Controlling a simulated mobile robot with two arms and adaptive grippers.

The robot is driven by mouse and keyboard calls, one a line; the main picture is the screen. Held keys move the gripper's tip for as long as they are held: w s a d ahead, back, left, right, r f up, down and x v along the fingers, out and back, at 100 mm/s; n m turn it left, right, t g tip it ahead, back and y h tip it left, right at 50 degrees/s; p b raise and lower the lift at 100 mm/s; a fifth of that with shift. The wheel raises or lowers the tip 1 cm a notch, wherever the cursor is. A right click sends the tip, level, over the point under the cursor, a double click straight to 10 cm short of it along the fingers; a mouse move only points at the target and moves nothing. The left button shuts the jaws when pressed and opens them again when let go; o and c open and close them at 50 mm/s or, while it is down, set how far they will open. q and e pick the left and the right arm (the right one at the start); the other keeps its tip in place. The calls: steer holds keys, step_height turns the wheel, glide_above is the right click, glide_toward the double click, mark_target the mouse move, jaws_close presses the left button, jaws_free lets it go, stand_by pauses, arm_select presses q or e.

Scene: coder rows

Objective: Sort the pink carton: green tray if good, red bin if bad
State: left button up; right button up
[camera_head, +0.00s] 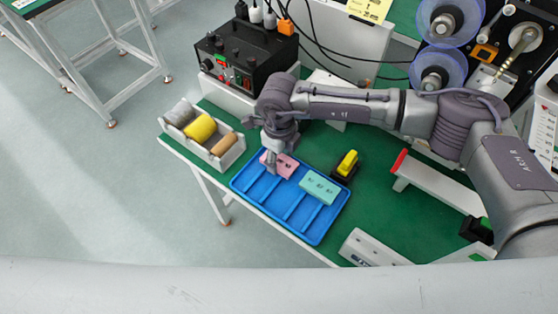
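The pink carton (284,166) lies in an upper slot of the blue divided tray (272,202), at the tray's far end. My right gripper (271,163) points down at the carton's left end, its fingers beside or touching it. The fingers are too small and partly hidden to tell whether they are closed on it. A teal carton (318,187) lies in the same blue tray, to the right. I see no clear green tray or red bin; a white rail-like holder (437,185) with a red end stands at the right. My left gripper is not in view.
A grey box (229,157) with rolls stands left of the blue tray. A yellow-and-black device (346,165) sits right of it. A black control unit (247,55) is behind. White parts (371,250) stand at the front right. Green tabletop (385,210) is clear between.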

mark_target(279, 161)
steer(key=shift+c, duration=0.8)
steer(key=shift+r+p, duration=1.25)
steer(key=shift+r, duration=1.3)
